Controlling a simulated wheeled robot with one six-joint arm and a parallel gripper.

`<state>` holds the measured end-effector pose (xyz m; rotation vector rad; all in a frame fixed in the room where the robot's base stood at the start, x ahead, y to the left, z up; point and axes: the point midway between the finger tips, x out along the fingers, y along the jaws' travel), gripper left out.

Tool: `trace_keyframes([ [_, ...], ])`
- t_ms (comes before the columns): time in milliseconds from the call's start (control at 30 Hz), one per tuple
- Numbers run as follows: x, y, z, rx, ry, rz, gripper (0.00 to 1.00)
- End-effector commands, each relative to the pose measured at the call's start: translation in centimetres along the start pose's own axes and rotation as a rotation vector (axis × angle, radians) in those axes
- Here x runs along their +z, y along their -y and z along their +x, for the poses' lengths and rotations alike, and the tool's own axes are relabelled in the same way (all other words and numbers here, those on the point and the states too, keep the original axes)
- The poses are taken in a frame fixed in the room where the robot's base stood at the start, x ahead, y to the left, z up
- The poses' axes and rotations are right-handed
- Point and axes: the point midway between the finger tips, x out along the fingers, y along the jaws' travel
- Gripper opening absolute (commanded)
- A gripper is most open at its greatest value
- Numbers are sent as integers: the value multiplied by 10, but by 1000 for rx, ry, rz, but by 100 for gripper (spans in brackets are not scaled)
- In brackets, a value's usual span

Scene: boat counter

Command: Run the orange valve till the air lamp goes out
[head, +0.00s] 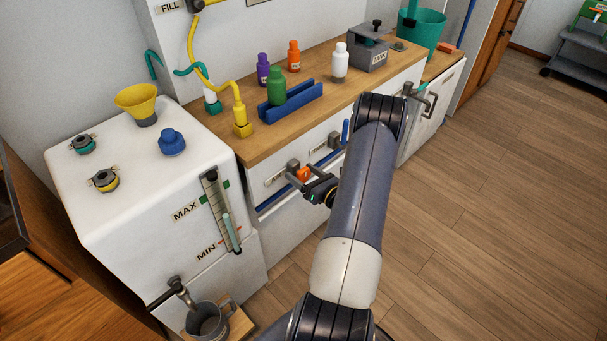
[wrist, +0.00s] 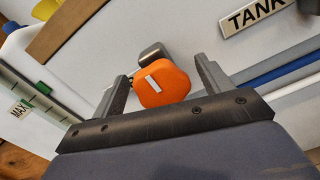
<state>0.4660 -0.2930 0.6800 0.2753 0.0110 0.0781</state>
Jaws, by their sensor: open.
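The orange valve (head: 304,174) is a rounded knob on the front of the counter, below the wooden top. In the wrist view the orange valve (wrist: 163,86) shows a pale stripe on its face and a grey metal piece behind it. My gripper (head: 308,180) is at the valve. In the wrist view my gripper (wrist: 162,78) is open, with one finger on each side of the knob and a gap visible at least on the right. I cannot pick out a lit air lamp in either view.
A white tank (head: 120,215) with MAX and MIN marks and a yellow funnel (head: 137,99) stands at left. A blue rail (head: 291,104) and several bottles are on the counter. A TANK label (wrist: 256,15) is near the valve. Open wooden floor lies at right.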

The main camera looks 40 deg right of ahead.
Motion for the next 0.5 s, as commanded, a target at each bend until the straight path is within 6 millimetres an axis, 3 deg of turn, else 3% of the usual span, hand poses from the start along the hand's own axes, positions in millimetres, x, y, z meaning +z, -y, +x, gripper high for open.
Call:
trace_keyframes([
  [167, 0, 2, -15, -4, 0, 1, 74],
  [500, 0, 1, -77, -5, 1, 1, 74],
])
